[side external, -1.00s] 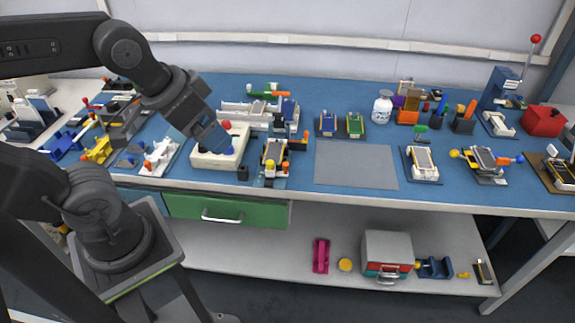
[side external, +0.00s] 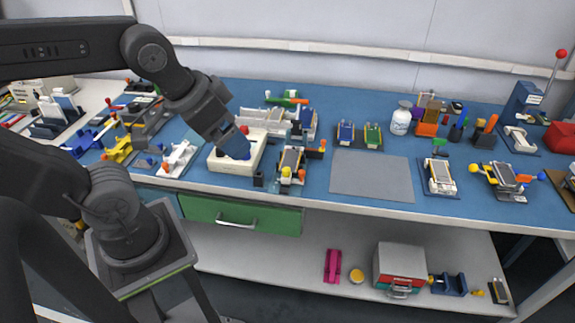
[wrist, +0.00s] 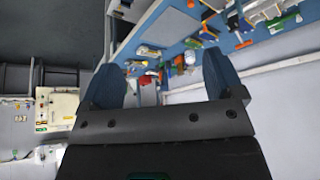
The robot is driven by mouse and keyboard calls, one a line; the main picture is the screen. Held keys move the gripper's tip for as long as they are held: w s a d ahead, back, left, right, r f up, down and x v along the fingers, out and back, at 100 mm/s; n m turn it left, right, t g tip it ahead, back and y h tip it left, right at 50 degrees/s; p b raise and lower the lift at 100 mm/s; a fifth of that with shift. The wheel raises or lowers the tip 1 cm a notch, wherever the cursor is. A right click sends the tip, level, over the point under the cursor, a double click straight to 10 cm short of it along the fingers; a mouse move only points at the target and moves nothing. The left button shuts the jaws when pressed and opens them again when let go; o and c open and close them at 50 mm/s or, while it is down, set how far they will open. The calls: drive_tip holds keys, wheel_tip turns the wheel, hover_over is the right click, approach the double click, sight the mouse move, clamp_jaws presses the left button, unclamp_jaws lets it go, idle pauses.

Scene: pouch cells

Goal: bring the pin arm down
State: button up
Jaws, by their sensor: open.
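My gripper (side external: 236,146) has blue fingers and hangs above the cream open box (side external: 222,163) at the left of the blue bench in the side view. In the wrist view my gripper (wrist: 163,76) shows its two fingers wide apart with nothing between them. A fixture (side external: 291,161) with a pale cell and orange and yellow knobs stands just right of the box, apart from the fingers. A tall blue press (side external: 522,108) with a red-knobbed lever (side external: 561,54) stands at the far right. I cannot tell which part is the pin arm.
A grey mat (side external: 372,176) lies bare mid-bench. Cell fixtures (side external: 440,177) (side external: 505,178) stand right of it. A white bottle (side external: 401,120) and tool holders are behind. White clamps (side external: 178,160) crowd the left. A green drawer (side external: 240,215) is below the bench top.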

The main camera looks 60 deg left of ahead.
drive_tip(key=shift+o, duration=0.6)
drive_tip(key=shift+w+a+r, duration=0.1)
drive_tip(key=shift+w+r, duration=0.15)
drive_tip(key=w+a+r+n+g, duration=0.2)
drive_tip(key=w+a+r, duration=0.2)
drive_tip(key=w, duration=0.6)
drive_tip(key=w+a+f+n+g, duration=0.2)
drive_tip(key=w+a+f+n, duration=0.15)
drive_tip(key=w+a, duration=1.2)
drive_tip(key=w+a+f+n+h, duration=0.1)
drive_tip(key=w+a+f+n, duration=0.1)
drive_tip(key=w+a+f, duration=0.45)
drive_tip(key=f, duration=0.9)
drive_tip(key=w+d+f, duration=0.1)
drive_tip(key=f, duration=0.4)
drive_tip(key=shift+c, duration=0.4)
